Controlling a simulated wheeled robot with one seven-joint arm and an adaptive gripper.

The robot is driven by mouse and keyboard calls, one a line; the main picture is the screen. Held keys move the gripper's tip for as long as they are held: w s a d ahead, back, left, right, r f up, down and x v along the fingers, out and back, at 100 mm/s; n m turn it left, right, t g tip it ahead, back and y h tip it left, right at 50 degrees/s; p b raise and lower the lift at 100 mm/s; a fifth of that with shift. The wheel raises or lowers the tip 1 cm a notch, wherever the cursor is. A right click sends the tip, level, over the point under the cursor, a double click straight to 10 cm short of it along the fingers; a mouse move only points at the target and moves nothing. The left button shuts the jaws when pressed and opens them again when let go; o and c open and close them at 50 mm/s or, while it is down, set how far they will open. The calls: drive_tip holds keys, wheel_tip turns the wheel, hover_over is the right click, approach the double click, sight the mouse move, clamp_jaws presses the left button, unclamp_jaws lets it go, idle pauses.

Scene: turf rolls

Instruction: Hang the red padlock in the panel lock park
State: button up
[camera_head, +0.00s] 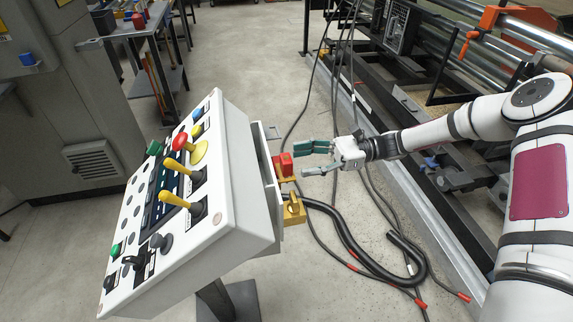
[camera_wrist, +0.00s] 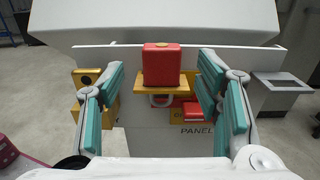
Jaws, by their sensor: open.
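The red padlock (camera_wrist: 161,64) stands upright in the middle of the wrist view, on a yellow bracket (camera_wrist: 180,85) at the side of the control panel. A pale loop shows below it. In the head view the red padlock (camera_head: 286,164) is just left of my gripper (camera_head: 307,160). My gripper is open, and in the wrist view its teal fingers (camera_wrist: 163,100) are on either side of the padlock, with gaps. Lower right, a yellow fixture (camera_wrist: 177,116) sits above the lettering "PANEL", with a red piece (camera_wrist: 193,111) on it. My right finger partly hides it.
A brass padlock (camera_head: 293,209) hangs on the panel's side, and a yellow piece (camera_wrist: 85,77) shows behind my left finger. The tilted control panel (camera_head: 232,215) has levers and buttons. A black hose (camera_head: 345,232) and cables lie on the floor. A grey box (camera_wrist: 280,90) is at right.

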sight(286, 164)
drive_tip(key=shift+f+p+x, duration=0.15)
drive_tip(key=shift+p+x, duration=0.1)
drive_tip(key=shift+x, duration=1.05)
drive_tip(key=shift+f+p+x, duration=0.15)
drive_tip(key=shift+p+x, duration=0.1)
drive_tip(key=shift+x, duration=1.1)
drive_tip(key=shift+w, duration=0.1)
drive_tip(key=c, duration=1.3)
